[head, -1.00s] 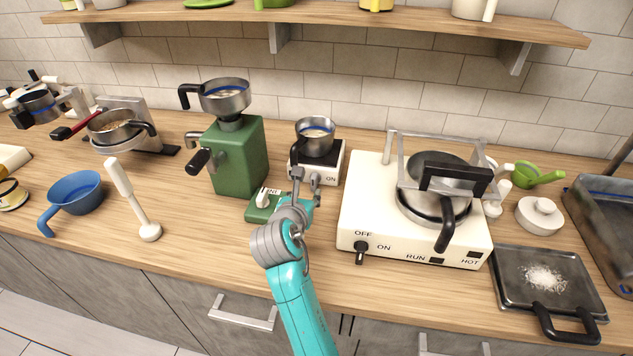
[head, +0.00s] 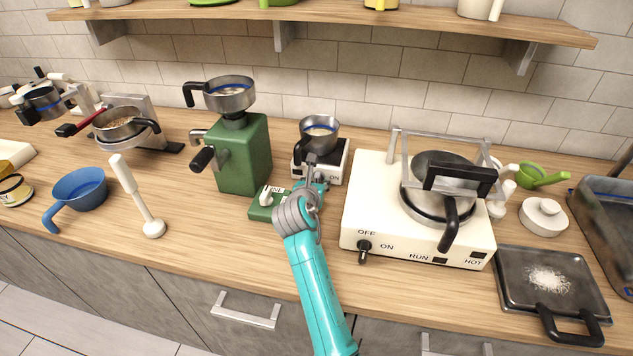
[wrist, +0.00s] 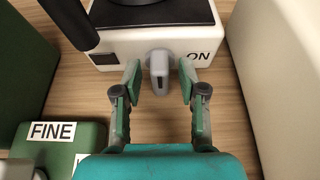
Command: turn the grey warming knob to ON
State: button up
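The grey warming knob (wrist: 159,70) is on the front of a small white warmer (wrist: 125,48), which also shows in the head view (head: 333,171). The knob's bar points straight toward me. The word ON is printed to its right, and a dark square is on the left of the front. My gripper (wrist: 158,82) is open, with one fingertip on each side of the knob and a gap on both sides. In the head view my gripper (head: 312,176) hides the knob. A metal cup (head: 319,135) with a black handle stands on the warmer.
A green grinder (head: 243,155) and a small green box labelled FINE (wrist: 68,138) stand on the left. A large white stove (head: 415,228) with a black knob (head: 364,248) stands close on the right. Bare counter lies in front.

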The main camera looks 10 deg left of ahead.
grip_shut()
jog(key=shift+d, duration=0.1)
jog(key=shift+d+f+m+y, duration=0.1)
jog(key=shift+d+m+y, duration=0.05)
jog(key=shift+m+y, duration=1.55)
jog(key=shift+m+h, duration=0.3)
jog(key=shift+m, duration=0.1)
jog(key=shift+o, duration=0.9)
grip_release()
jog(key=shift+s, duration=0.1)
jog(key=v, duration=1.1)
jog(key=shift+s+d, duration=0.1)
jog(key=shift+s, duration=0.35)
